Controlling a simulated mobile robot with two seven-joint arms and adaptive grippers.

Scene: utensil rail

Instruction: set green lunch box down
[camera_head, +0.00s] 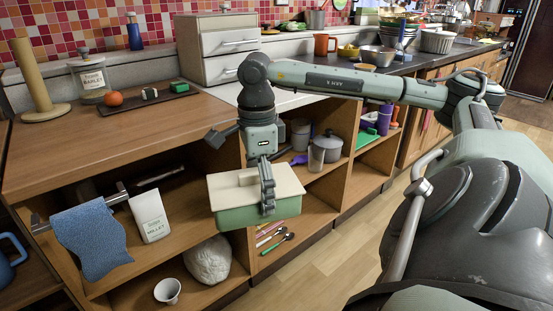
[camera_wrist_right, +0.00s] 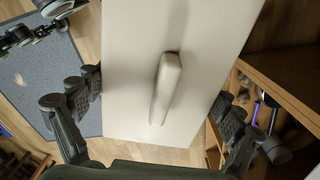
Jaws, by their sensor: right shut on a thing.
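The green lunch box (camera_head: 240,217) has a cream lid with a raised handle (camera_head: 248,177). It hangs in front of the wooden shelf unit, below the counter top, and looks roughly level. My right gripper (camera_head: 266,190) is shut on it, with one finger down its near side. In the right wrist view the lid (camera_wrist_right: 130,50) and its handle (camera_wrist_right: 164,92) fill the middle, with a finger of my right gripper (camera_wrist_right: 157,98) on each side. The underside of the box is hidden.
The wooden counter (camera_head: 110,150) has a wide bare stretch; a dark tray (camera_head: 130,108) with small items, a barley jar (camera_head: 90,80) and a drawer box (camera_head: 217,45) stand behind. Below, a blue towel (camera_head: 90,240) hangs on a rail, and spoons (camera_head: 272,241) lie on the shelf.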

